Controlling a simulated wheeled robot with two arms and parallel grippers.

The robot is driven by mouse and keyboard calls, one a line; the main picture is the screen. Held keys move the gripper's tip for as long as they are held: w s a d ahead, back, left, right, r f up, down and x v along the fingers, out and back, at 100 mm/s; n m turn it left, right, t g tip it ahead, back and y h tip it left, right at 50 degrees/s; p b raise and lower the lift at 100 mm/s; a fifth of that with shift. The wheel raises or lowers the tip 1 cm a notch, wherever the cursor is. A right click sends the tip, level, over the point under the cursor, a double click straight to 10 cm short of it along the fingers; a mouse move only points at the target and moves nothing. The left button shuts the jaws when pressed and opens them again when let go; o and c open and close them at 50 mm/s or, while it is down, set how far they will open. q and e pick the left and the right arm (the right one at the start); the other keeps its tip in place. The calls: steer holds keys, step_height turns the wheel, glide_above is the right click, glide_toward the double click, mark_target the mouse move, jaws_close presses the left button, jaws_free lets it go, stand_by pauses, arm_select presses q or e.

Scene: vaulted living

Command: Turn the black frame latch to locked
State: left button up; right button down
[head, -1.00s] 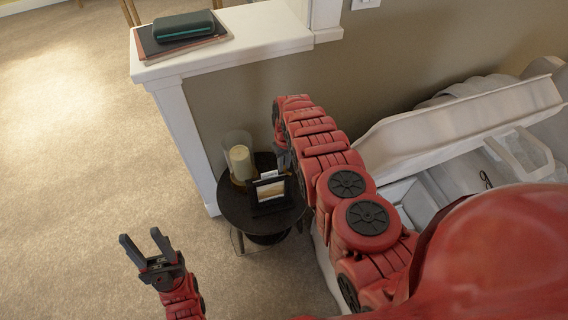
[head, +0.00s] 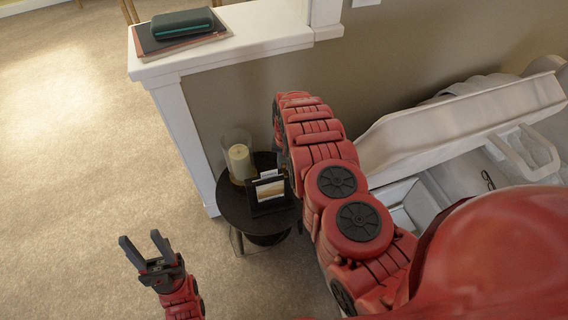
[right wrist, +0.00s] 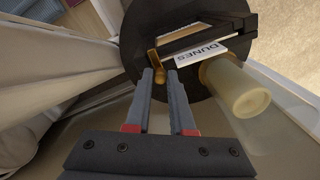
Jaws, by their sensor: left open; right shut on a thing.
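The black frame (head: 269,190) stands on a small round black table, with a sandy picture in it and a white card behind. In the right wrist view, the frame (right wrist: 203,36) is dark, beside a card reading DUNES (right wrist: 208,54). A brass-coloured latch (right wrist: 159,76) sits between the fingertips of my right gripper (right wrist: 162,75), which is shut on it. The latch's exact angle is hard to read. My left gripper (head: 147,250) is open and empty above the carpet.
A candle in a glass holder (head: 240,160) stands beside the frame on the round table (head: 237,217); it is close to my right gripper in the wrist view (right wrist: 236,88). A half wall with a white ledge (head: 262,30) rises behind. Open carpet lies left.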

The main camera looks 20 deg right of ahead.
steer(key=shift+m, duration=0.3)
steer(key=c, duration=0.8)
jaws_free()
steer(key=shift+o, duration=0.2)
step_height(320, 180, up, 8)
steer(key=shift+d+r+b, duration=0.1)
steer(key=shift+b, duration=0.5)
step_height(320, 180, up, 9)
steer(key=p, duration=0.7)
steer(key=shift+s+d+r, duration=0.15)
steer(key=shift+d, duration=0.05)
